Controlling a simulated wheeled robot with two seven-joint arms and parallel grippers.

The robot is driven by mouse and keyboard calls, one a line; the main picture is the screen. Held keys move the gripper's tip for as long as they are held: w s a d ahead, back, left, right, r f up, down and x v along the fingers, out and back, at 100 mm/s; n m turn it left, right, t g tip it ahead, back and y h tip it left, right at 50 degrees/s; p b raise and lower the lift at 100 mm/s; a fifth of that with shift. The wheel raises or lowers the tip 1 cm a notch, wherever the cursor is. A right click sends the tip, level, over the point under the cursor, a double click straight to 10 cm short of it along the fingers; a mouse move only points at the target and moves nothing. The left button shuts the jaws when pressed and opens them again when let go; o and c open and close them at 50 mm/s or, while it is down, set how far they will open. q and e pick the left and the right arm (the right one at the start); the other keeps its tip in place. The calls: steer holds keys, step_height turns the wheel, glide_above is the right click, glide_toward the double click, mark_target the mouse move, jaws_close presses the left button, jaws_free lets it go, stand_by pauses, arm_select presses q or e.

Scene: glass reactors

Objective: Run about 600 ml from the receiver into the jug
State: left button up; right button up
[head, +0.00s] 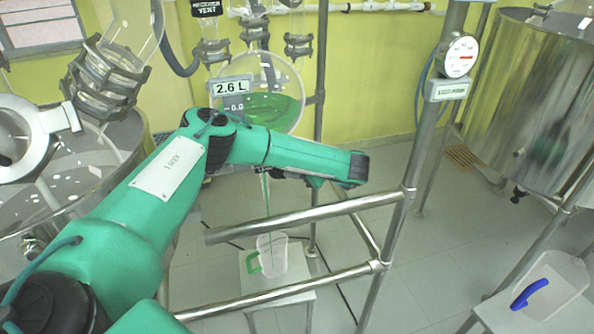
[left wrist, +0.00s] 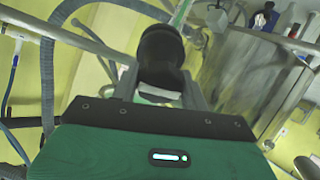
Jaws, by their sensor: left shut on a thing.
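The receiver (head: 277,105) is a round glass vessel at the back, holding green liquid, with a 2.6 L readout (head: 232,87) in front of it. A thin green stream (head: 267,205) runs down from below the receiver into the clear jug (head: 272,256), which has a green handle and stands upright on a small white stand. I cannot make out the jug's level. My left arm crosses in front of the receiver's outlet; its fingertips are hidden in the head view. In the left wrist view my left gripper (left wrist: 162,92) is shut on a black knob (left wrist: 161,50). My right gripper is out of view.
Steel rails (head: 300,215) cross in front of and beside the jug's stand (head: 295,266). A gauge (head: 460,56) sits on a post at right.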

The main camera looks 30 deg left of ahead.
arm_select(q)
steer(key=n+b, duration=0.1)
steer(key=n, duration=0.2)
steer(key=n+g+b, duration=0.1)
steer(key=n, duration=0.3)
steer(key=shift+h+b, duration=0.3)
steer(key=shift+b, duration=0.05)
steer(key=shift+n, duration=0.5)
steer(key=n+b, duration=0.1)
steer(key=n, duration=0.1)
steer(key=shift+w+n, duration=0.1)
steer(key=shift+n, duration=0.3)
steer(key=shift+n+g+h, duration=0.3)
steer(key=shift+n, duration=0.6)
steer(key=n+b, duration=0.1)
steer(key=n, duration=0.3)
steer(key=shift+h, duration=0.3)
steer(key=shift+n, duration=1.2)
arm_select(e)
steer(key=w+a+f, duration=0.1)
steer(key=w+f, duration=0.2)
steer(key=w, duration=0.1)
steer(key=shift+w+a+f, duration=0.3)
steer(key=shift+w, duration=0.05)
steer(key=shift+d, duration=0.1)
